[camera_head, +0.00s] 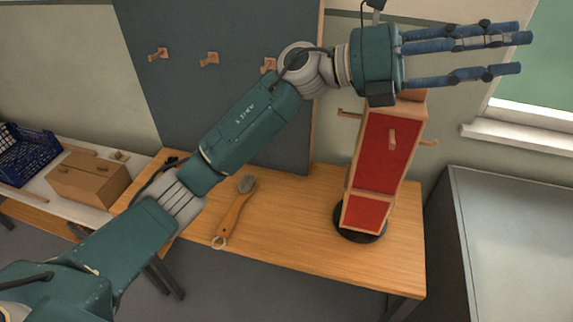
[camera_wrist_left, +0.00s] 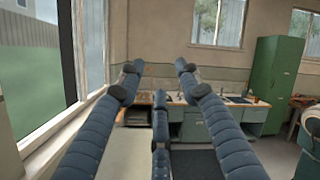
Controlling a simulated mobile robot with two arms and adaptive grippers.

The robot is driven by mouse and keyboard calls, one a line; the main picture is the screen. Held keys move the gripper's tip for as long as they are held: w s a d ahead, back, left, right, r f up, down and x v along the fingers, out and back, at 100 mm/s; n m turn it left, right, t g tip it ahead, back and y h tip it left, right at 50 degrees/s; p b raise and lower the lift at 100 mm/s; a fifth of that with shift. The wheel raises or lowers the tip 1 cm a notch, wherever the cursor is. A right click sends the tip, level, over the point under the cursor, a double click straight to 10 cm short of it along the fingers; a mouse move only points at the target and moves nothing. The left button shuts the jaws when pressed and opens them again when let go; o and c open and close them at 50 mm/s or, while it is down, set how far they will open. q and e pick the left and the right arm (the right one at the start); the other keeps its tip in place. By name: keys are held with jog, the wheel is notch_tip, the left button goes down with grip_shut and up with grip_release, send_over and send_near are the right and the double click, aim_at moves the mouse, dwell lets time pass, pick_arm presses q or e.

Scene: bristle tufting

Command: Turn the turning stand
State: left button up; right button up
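The turning stand (camera_head: 385,150) is a tall red block with a wooden frame and wooden pegs. It stands on a round black base (camera_head: 360,234) at the right part of the wooden table. The hand of my left arm hides its top. My left gripper (camera_head: 508,52) is up at the top right of the head view, its blue fingers pointing right, past the stand. In the left wrist view the fingers (camera_wrist_left: 158,82) are spread with nothing between them. Whether the hand touches the stand's top cannot be told. My right gripper is not in view.
A wooden-handled brush (camera_head: 234,212) lies on the table (camera_head: 290,230). A dark board (camera_head: 215,90) with wooden hooks stands behind. A grey cabinet (camera_head: 510,240) is at right. A cardboard box (camera_head: 88,180) and a blue crate (camera_head: 25,155) sit at left.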

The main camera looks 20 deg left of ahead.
pick_arm(q)
jog(key=w+a+f+n+t+y, duration=0.55)
jog(key=a+n+t, duration=0.25)
jog(key=n+t, duration=0.45)
jog(key=w+a+f+n+t+y, duration=0.5)
jog(key=a+n+t, duration=0.45)
jog(key=n, duration=0.65)
jog(key=s+a+f+n+g+y, duration=0.2)
jog(key=a+f+n+y, duration=0.3)
jog(key=f, duration=0.7)
jog(key=s+a+f+n+g+y, duration=0.2)
jog(key=a+f+n+y, duration=0.3)
jog(key=f, duration=0.7)
jog(key=shift+a+f+n+g, duration=0.3)
jog(key=shift+a+n+g, duration=0.4)
jog(key=shift+a+n, duration=0.4)
jog(key=shift+s, duration=0.1)
